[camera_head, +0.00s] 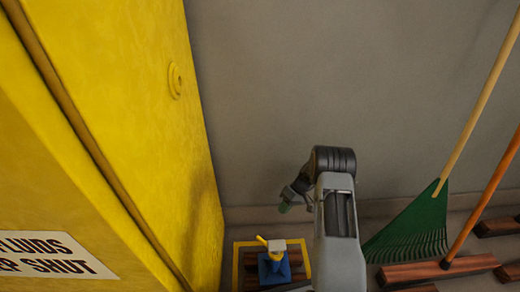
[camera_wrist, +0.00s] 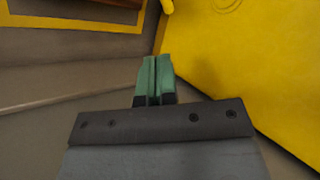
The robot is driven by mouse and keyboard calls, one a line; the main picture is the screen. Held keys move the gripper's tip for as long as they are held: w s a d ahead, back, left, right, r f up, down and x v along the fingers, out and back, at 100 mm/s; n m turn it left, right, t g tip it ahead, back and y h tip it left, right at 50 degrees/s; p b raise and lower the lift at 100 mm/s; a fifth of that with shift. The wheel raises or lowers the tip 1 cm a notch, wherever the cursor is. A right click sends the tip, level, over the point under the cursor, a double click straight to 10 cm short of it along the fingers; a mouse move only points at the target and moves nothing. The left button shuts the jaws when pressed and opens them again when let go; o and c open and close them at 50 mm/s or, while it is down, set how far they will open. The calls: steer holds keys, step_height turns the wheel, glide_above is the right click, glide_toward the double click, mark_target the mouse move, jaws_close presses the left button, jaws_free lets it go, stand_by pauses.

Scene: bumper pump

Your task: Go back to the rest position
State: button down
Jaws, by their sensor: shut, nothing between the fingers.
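My gripper (camera_head: 285,207) hangs at the end of my arm in the head view, in front of the grey wall and above the pump. In the wrist view, its two green fingertips (camera_wrist: 156,72) are together with nothing between them. The pump (camera_head: 274,266), with a blue body and a yellow lever, stands inside a yellow-marked square at the bottom of the head view. The gripper is clear of it.
A large yellow cabinet (camera_head: 120,100) with a white label (camera_head: 52,255) fills the left. A green rake (camera_head: 415,228) and an orange-handled broom (camera_head: 440,270) lean at the right. The grey wall (camera_head: 270,90) above my arm is bare.

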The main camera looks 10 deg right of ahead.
steer(key=s+a+r+m+t+h+p, duration=0.15)
steer(key=r+p, duration=0.75)
steer(key=r, duration=0.9)
steer(key=s+a+r+h+p, duration=0.25)
steer(key=r+p, duration=0.55)
steer(key=r, duration=1.1)
steer(key=s+r+m+t+h+p, duration=0.1)
steer(key=s+r+p, duration=0.4)
steer(key=r, duration=0.4)
steer(key=s+a+r+t+h+p, duration=0.1)
steer(key=s+r+p, duration=0.4)
steer(key=r, duration=0.5)
steer(key=s+a+r+m+t+h+p, duration=0.1)
steer(key=s+r+t+p, duration=0.2)
steer(key=r+p, duration=0.6)
steer(key=shift+s+a+r+m, duration=0.3)
steer(key=shift+s+r, duration=0.35)
steer(key=shift+s, duration=0.55)
